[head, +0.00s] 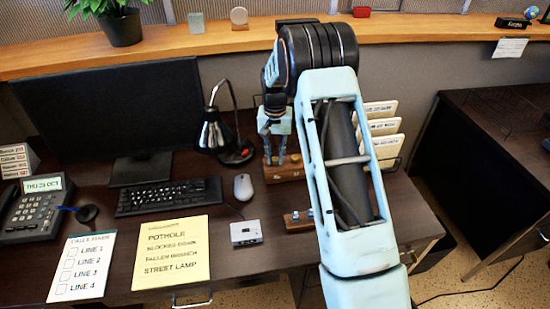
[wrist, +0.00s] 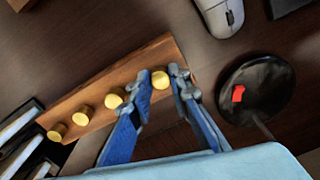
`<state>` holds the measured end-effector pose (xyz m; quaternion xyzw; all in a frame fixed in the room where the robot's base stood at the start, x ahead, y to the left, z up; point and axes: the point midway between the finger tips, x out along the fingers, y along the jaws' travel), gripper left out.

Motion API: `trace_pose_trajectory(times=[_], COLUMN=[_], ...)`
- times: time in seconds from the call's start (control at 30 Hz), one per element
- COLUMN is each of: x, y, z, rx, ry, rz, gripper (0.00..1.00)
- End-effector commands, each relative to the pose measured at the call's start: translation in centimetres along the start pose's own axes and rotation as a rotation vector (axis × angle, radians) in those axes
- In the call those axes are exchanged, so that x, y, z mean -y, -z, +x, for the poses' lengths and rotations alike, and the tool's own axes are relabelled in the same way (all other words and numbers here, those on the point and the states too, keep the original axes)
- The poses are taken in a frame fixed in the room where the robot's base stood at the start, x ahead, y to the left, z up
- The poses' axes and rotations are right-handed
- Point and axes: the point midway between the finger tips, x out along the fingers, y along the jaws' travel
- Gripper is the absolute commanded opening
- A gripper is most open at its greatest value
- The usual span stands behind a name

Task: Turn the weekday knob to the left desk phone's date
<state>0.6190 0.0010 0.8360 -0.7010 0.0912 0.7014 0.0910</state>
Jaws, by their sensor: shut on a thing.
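The left desk phone (head: 38,208) stands at the far left of the desk. Its lit display (head: 43,185) appears to read THU 23 OCT. A wooden block (head: 285,174) with a row of brass knobs stands behind the desk's middle, partly hidden by my arm. In the wrist view the wooden strip (wrist: 98,91) runs diagonally, with several round knobs. My gripper (wrist: 160,72) is shut on the end knob (wrist: 160,81), the one nearest the lamp base; it also shows in the head view (head: 275,136). Any knob labels are unreadable.
The black lamp (head: 214,133) and its round base (wrist: 254,92) stand close beside the gripper. A mouse (head: 243,187), keyboard (head: 169,196), monitor (head: 112,90) and yellow sheet (head: 171,251) lie to the left. Upright cards (head: 383,127) stand behind my arm.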

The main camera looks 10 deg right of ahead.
Motion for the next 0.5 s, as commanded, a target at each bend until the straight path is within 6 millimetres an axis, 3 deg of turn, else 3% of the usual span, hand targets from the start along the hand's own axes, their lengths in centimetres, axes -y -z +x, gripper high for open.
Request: trace_pose_trajectory(times=[0.5], x=[0.00], y=[0.09], z=[-0.08], rx=[-0.003], ry=[0.001], rz=[-0.429], gripper=[0.00])
